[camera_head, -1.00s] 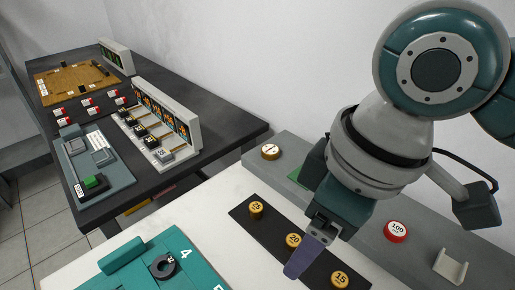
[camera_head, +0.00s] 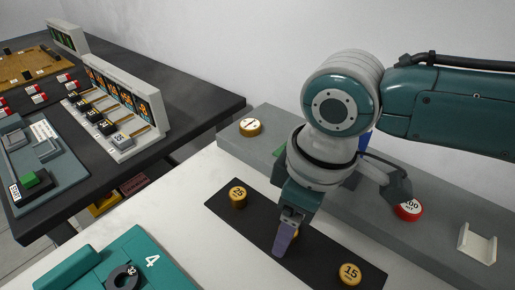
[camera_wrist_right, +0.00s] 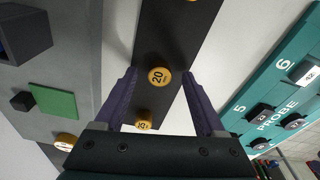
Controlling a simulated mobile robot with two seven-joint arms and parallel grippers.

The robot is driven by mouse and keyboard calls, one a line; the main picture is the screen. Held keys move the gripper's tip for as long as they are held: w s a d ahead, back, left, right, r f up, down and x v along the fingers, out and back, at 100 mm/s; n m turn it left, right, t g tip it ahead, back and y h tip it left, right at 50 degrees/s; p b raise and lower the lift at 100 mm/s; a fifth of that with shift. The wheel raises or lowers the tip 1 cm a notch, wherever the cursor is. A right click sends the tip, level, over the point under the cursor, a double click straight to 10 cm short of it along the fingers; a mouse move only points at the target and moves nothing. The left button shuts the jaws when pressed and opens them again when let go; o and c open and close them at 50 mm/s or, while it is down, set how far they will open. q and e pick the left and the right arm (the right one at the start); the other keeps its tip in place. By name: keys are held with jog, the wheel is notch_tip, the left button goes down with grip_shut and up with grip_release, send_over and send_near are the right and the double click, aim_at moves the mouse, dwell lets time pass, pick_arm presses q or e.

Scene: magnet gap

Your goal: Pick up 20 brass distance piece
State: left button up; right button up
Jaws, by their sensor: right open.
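The brass distance piece marked 20 (camera_wrist_right: 158,76) stands on the dark strip (camera_wrist_right: 176,35) in the right wrist view, between the two purple fingertips with space on both sides. My right gripper (camera_head: 282,246) is open and points down over the dark strip in the head view, largely hiding the 20 piece there. The brass piece marked 25 (camera_head: 238,194) stands to its left, and the one marked 15 (camera_head: 350,273) to its right. The 25 piece also shows between the finger bases in the wrist view (camera_wrist_right: 143,120). My left gripper is not in view.
A grey ledge (camera_head: 262,143) behind the strip carries a brass-rimmed dial (camera_head: 250,127), a red 100 piece (camera_head: 408,210) and a white cradle (camera_head: 478,243). A teal probe board (camera_head: 122,262) lies at front left. A dark bench (camera_head: 185,108) with devices stands at left.

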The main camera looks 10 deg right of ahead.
jog(key=shift+f, duration=0.3)
grip_shut()
dwell(0.4)
